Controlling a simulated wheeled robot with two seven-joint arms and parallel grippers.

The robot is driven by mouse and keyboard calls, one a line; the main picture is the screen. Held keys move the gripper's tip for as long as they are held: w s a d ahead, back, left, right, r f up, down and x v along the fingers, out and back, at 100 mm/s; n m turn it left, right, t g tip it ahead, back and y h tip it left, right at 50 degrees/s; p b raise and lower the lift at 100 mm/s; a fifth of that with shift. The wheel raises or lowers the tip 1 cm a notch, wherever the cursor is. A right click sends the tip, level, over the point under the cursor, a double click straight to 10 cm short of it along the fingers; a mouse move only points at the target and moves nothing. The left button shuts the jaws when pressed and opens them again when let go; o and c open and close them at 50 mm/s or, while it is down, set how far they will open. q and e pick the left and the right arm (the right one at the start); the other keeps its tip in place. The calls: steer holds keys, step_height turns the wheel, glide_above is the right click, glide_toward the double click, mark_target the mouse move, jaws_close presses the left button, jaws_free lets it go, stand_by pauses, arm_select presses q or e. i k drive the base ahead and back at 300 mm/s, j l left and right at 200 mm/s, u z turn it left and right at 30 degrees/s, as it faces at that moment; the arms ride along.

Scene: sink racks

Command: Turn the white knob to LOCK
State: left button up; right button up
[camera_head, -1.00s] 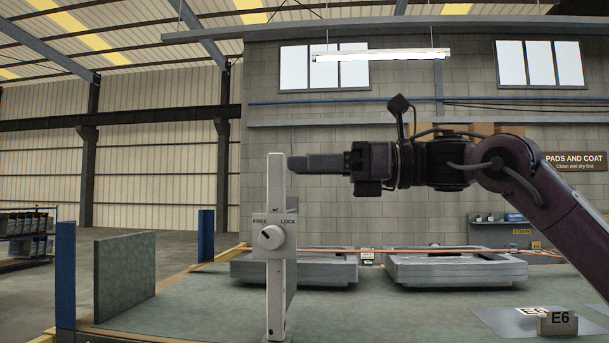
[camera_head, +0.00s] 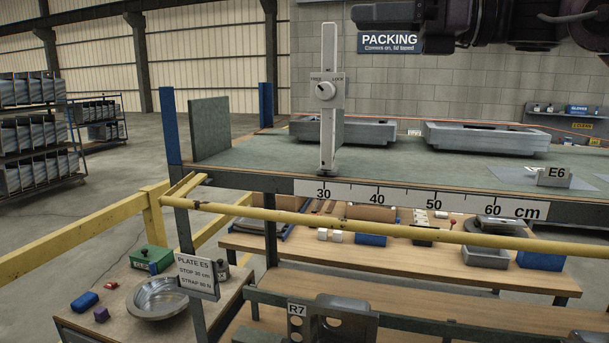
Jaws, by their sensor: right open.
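The white knob (camera_head: 326,90) is a round dial on the front of a white upright post (camera_head: 328,130). The post stands on a green-topped bench behind a centimetre scale. The word FREE is at the knob's upper left and LOCK at its upper right. A small dark mark on the knob seems to lie toward the FREE side, but it is too small to be sure. My right gripper (camera_head: 360,14) is at the top edge, above and right of the knob, apart from it. It is open and empty, partly cut off by the frame. My left gripper is not in view.
Two grey metal trays (camera_head: 440,138) lie on the bench behind and right of the post. A green upright panel (camera_head: 209,128) stands to its left. A yellow rail (camera_head: 390,231) crosses in front, with a lower wooden table (camera_head: 395,254) beneath the bench. The bench top near the post is mostly clear.

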mark_target(325, 90)
steer(key=k, duration=1.05)
